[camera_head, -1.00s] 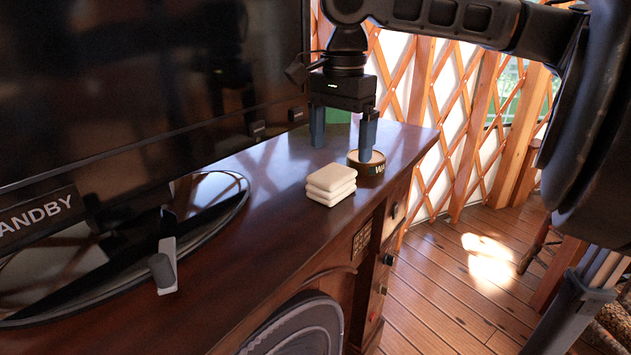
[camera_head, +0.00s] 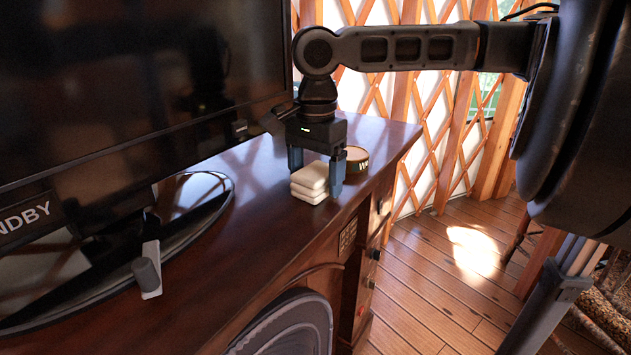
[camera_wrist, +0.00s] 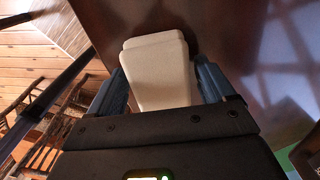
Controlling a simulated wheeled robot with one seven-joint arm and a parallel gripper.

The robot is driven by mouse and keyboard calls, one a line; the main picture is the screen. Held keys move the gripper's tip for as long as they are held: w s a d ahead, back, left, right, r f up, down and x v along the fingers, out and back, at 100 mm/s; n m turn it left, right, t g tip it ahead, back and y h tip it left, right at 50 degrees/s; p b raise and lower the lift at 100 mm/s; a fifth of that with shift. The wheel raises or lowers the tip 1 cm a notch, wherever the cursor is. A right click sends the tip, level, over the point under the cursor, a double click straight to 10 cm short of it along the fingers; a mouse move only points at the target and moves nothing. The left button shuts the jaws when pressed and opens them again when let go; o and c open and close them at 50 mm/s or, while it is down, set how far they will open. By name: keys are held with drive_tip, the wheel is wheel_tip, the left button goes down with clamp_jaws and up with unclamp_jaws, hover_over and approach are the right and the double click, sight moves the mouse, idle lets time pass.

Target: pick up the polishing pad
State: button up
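The polishing pad (camera_head: 309,181) is a cream-coloured stack of soft, rounded layers on the dark wooden cabinet top, near its front edge. My gripper (camera_head: 316,178) is over it, pointing down, with one blue finger on each side. The right finger hides part of the pad's right side. In the wrist view the pad (camera_wrist: 160,75) lies between the two fingers of my gripper (camera_wrist: 160,82). The fingers are apart, with a narrow gap showing beside the pad, so it is not clasped.
A round tin (camera_head: 356,159) with a dark label stands just behind and right of the pad. A large television (camera_head: 130,90) fills the left, on an oval base (camera_head: 222,186). A small grey-and-white object (camera_head: 149,275) lies nearer. The cabinet top (camera_head: 262,222) in front is bare.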

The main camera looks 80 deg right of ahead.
drive_tip(key=c, duration=0.8)
drive_tip(key=shift+r, duration=0.1)
